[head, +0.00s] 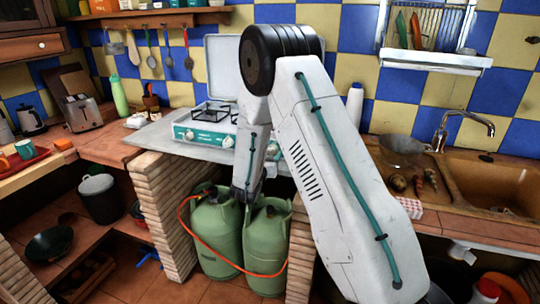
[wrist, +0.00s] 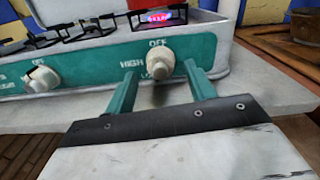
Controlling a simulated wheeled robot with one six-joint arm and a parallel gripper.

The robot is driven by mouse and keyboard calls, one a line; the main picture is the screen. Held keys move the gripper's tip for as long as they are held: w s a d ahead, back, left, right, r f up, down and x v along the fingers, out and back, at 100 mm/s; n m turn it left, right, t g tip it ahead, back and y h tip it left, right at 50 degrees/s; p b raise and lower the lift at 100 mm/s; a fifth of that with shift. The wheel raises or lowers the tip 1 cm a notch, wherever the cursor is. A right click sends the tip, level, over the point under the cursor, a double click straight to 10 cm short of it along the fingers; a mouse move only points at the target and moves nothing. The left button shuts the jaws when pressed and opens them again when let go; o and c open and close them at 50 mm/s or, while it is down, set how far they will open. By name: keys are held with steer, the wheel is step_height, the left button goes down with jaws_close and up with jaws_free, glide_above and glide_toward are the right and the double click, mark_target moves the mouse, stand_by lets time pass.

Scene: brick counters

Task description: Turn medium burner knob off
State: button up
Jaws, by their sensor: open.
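A portable gas stove (head: 205,133) with a green front panel stands on the counter, its lid raised behind. In the wrist view, a pale knob (wrist: 160,64) sits on the panel under an "OFF" mark, with "HIGH" to its left and "LOW" partly hidden below. A burner (wrist: 163,16) above it shows a blue and red flame glow. A second knob (wrist: 41,79) is at the left. My gripper (wrist: 160,72) is open, its two green fingers on either side of the first knob, with visible gaps. In the head view my arm hides the gripper.
Green gas cylinders (head: 215,232) with an orange hose stand below the stove. A brick pillar (head: 172,205) is at their left. A sink (head: 495,190) lies to the right. A toaster (head: 82,113) and a green bottle (head: 119,97) stand at the left.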

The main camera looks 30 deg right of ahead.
steer(key=shift+x, duration=0.85)
steer(key=c, duration=1)
